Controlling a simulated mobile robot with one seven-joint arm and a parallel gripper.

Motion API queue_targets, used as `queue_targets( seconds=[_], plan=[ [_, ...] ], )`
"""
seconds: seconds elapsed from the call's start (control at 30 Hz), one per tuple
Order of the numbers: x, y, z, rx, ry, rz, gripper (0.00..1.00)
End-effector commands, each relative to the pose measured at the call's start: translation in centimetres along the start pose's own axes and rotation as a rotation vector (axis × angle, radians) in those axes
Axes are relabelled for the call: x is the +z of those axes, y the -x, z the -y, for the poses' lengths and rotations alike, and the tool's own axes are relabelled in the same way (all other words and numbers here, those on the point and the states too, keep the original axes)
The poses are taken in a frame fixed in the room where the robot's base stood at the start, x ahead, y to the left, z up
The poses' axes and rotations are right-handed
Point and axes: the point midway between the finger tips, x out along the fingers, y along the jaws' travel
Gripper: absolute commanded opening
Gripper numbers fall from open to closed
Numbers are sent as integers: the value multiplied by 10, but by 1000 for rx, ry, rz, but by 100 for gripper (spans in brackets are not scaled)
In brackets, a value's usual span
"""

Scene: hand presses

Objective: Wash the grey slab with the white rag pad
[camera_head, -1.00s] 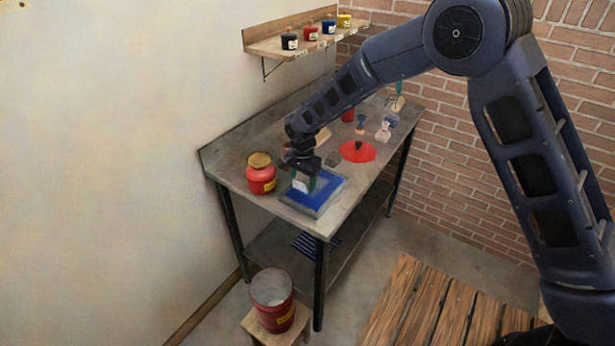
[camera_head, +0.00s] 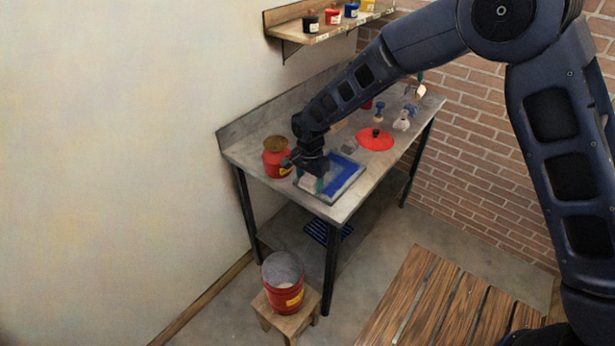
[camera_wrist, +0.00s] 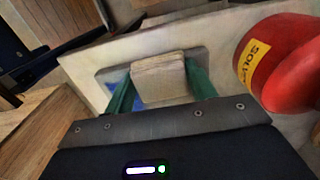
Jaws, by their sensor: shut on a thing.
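The grey slab (camera_head: 325,197) lies flat on the near end of the worktable, with blue ink (camera_head: 346,172) over its right and back part. Its left part, around my gripper, looks mostly grey. My gripper (camera_head: 318,184) is over the slab's left part, pointing down. In the wrist view, its green fingers (camera_wrist: 160,88) are shut on the white rag pad (camera_wrist: 160,72). The pad is over the slab (camera_wrist: 197,56) there, apparently against it, though its underside is hidden. Some blue shows beside the left finger.
A red solvent jar (camera_head: 276,163) stands close to the slab's left; it is also near in the wrist view (camera_wrist: 283,65). A red disc (camera_head: 376,143) with a black knob and small items lie behind. A red bucket (camera_head: 285,292) stands on a stool below the table (camera_head: 245,155).

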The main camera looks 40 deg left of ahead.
Motion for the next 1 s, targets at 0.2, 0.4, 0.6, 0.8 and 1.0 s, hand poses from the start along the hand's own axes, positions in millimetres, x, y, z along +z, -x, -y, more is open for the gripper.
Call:
queue_targets(
  seconds=[0.2,0.4,0.6,0.8,1.0],
  plan=[
    [-17,-1,-4,2,0,0,31],
    [-35,-1,-3,1,-1,0,31],
    [-54,-1,-4,2,-2,0,31],
    [-72,-1,-4,2,-2,0,31],
    [-90,-1,-3,1,-1,0,31]
  ],
)
